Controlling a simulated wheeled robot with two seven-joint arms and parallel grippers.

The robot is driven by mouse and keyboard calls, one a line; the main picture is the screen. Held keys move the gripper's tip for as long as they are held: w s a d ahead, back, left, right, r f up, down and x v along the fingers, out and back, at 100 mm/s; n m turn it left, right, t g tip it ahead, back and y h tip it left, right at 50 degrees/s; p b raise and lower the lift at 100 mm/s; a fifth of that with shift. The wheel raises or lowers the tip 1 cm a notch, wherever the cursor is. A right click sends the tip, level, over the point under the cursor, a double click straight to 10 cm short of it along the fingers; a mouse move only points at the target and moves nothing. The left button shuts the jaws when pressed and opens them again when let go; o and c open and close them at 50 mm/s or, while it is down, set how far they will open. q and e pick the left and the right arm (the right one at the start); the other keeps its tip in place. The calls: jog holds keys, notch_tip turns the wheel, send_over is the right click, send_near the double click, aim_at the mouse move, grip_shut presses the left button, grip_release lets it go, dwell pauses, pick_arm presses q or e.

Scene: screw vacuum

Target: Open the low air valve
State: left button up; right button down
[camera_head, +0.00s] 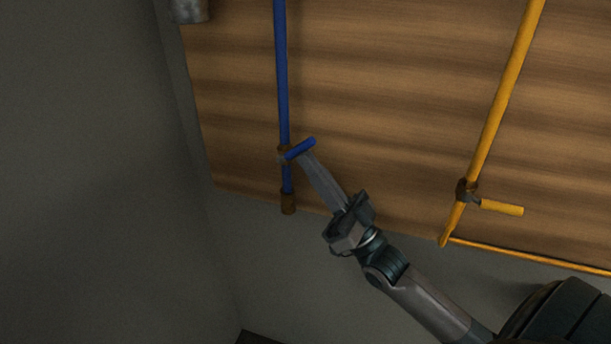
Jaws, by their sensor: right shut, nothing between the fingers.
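A blue pipe (282,75) runs down the wooden board at the left and ends in a brown fitting. Near its lower end sits a valve with a blue handle (301,148), which sticks out to the right and tilts slightly up. My right gripper (306,160) is shut with nothing between its fingers. Its fingertips are at the blue handle, just below it; whether they touch it I cannot tell. A yellow pipe (500,88) at the right has a valve with a yellow handle (502,207) pointing right. My left gripper is not in view.
The wooden board (390,90) backs both pipes. A grey wall (90,150) stands at the left. A thin yellow pipe (530,255) runs right along the board's lower edge. A grey metal piece (190,10) is at the top left.

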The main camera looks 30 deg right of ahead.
aim_at(303, 148)
jog(key=shift+w+a+r+n+g+p, duration=0.15)
jog(key=shift+r+n+g+p, duration=0.25)
jog(key=shift+r+g+p, duration=1.25)
jog(key=shift+w+a+f+t+p, duration=0.1)
jog(key=shift+w+a+t+p, duration=0.1)
jog(key=shift+t+p, duration=0.65)
jog(key=shift+p+x, duration=0.9)
jog(key=shift+x, duration=0.35)
jog(key=shift+s+a+r, duration=0.1)
jog(key=shift+s+r, duration=0.1)
